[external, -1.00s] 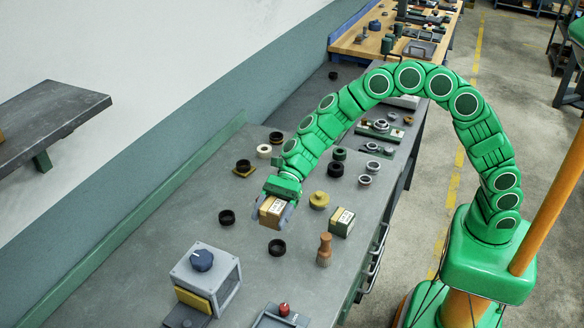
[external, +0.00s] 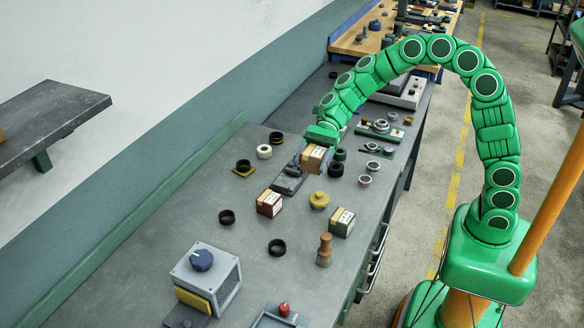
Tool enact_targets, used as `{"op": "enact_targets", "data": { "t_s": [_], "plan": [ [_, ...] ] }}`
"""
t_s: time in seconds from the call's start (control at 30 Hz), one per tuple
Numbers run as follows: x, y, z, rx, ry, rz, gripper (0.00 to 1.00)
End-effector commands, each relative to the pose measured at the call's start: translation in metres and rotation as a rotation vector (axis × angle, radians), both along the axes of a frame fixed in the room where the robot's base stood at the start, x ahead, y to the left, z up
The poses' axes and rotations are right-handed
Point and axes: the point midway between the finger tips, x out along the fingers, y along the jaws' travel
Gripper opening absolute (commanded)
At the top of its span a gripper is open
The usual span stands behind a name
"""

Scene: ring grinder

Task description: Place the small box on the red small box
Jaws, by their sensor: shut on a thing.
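My gripper (external: 316,152) is shut on a small tan box (external: 313,159) with a pale label. The box is held beyond the red small box, towards the back of the bench, and looks raised above the bench top. The red small box (external: 269,204), with a pale label and a tan top, stands on the grey bench in front of a dark flat fixture. It is apart from the held box, and nothing is on top of it.
A green small box (external: 342,222) and a yellow knob (external: 319,200) stand right of the red one. Dark rings (external: 277,247) lie nearby, with a brush (external: 325,250) and a grey machine (external: 207,277) in front.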

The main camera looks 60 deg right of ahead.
Motion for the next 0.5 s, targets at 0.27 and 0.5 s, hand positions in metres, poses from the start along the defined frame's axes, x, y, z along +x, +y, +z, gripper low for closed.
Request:
{"op": "enact_targets", "data": {
  "t_s": [0.27,0.5],
  "plan": [
    [0.023,0.008,-0.012,0.000,0.001,0.001,0.28],
    [0.050,0.017,-0.025,0.001,0.002,0.000,0.28]
  ]
}}
